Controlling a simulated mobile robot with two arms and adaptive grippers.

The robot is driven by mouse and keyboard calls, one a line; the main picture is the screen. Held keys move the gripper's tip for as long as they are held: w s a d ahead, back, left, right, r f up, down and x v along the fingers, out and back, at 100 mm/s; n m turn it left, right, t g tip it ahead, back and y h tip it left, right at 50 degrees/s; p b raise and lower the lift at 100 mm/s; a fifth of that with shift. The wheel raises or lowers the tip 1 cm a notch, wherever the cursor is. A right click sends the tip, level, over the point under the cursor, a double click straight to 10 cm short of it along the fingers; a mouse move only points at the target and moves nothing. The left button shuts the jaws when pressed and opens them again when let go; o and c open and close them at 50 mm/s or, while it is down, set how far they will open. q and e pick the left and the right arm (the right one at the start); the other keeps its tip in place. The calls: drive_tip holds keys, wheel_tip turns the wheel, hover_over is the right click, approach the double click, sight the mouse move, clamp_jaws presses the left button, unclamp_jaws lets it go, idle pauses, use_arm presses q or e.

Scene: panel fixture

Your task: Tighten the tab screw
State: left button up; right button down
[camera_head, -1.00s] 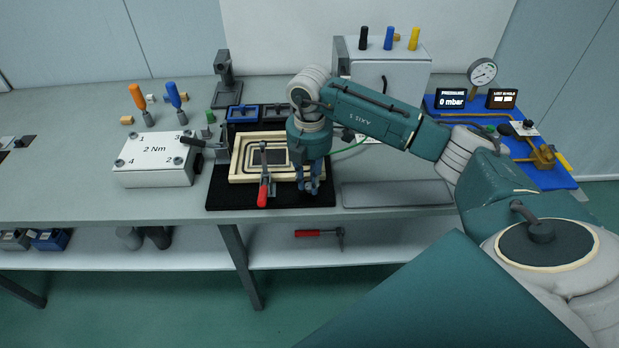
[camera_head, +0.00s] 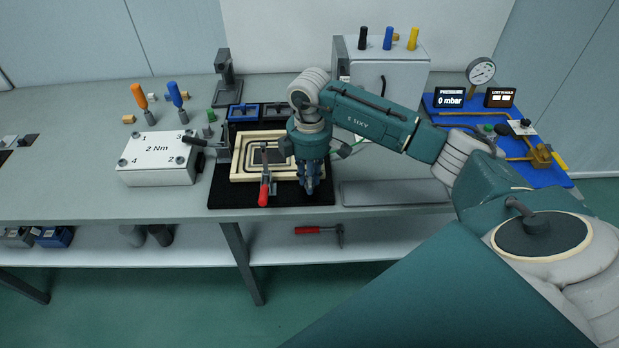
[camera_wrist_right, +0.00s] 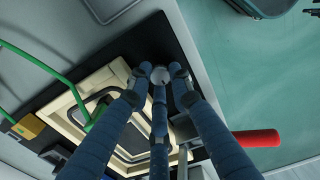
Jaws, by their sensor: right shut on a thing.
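My right gripper (camera_head: 310,188) points down at the front right corner of the wooden frame panel (camera_head: 236,168) on the black fixture base (camera_head: 225,201). In the right wrist view its three blue fingers (camera_wrist_right: 161,77) are closed around a small round grey screw head (camera_wrist_right: 160,75), which I take to be the tab screw. It sits at the frame's corner, on the black base side. The fingers hide its lower part, and the head view does not show it. My left gripper is in neither view.
A toggle clamp with a red handle (camera_head: 265,193) stands just left of my gripper and shows close by in the wrist view (camera_wrist_right: 257,138). A green hose (camera_wrist_right: 50,65) runs beside the frame. A white 2 Nm box (camera_head: 157,172) stands left; a grey tray (camera_head: 395,193) lies right.

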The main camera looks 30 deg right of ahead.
drive_tip(key=shift+w+d+r, duration=0.1)
drive_tip(key=shift+w+r, duration=0.05)
drive_tip(key=shift+r, duration=0.05)
drive_tip(key=c, duration=1.9)
unclamp_jaws()
drive_tip(key=shift+c, duration=0.2)
drive_tip(key=shift+o, duration=0.5)
wheel_tip(320, 180, up, 12)
drive_tip(key=shift+f, duration=0.1)
